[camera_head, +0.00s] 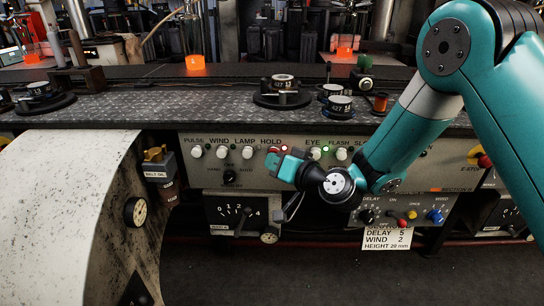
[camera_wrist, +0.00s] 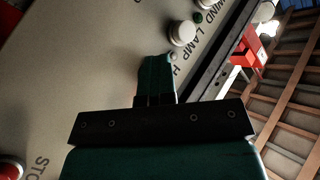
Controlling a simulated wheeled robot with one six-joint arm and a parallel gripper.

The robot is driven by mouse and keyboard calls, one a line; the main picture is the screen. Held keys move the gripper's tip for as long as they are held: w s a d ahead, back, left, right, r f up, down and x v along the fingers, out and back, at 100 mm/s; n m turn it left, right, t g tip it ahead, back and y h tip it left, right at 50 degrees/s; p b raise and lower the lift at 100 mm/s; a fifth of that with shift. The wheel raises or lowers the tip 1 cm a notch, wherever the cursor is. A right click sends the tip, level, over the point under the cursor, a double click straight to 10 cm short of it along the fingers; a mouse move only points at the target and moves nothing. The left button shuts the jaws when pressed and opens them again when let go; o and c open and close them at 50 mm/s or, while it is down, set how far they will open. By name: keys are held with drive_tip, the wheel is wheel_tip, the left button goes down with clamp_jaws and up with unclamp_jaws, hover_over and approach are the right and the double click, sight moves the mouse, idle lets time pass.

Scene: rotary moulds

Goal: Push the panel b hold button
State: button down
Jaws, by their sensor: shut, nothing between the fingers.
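The control panel (camera_head: 205,172) has a row of white buttons under the labels PULSE, WIND, LAMP, HOLD, EYE and FLASH. The HOLD label shows in the head view, but its button is hidden behind my gripper (camera_head: 278,158). A small red spot shows near the gripper's end there. In the wrist view my gripper (camera_wrist: 157,62) has its fingers shut and empty, over the panel face (camera_wrist: 90,70) beside the "H" of a label. The LAMP button (camera_wrist: 182,33) stands just beyond the fingertips. I cannot tell whether the fingers touch the HOLD button.
A white button (camera_head: 316,153) sits right of my gripper under EYE, beside a green light. A red button (camera_wrist: 10,170) is at the wrist view's lower left. A big pale curved cover (camera_head: 65,215) stands left, and a dark ledge (camera_head: 215,107) runs above the panel.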

drive_tip(key=shift+d+r, duration=0.1)
drive_tip(key=s+b, duration=0.3)
drive_tip(key=s, duration=0.3)
drive_tip(key=shift+a, duration=0.2)
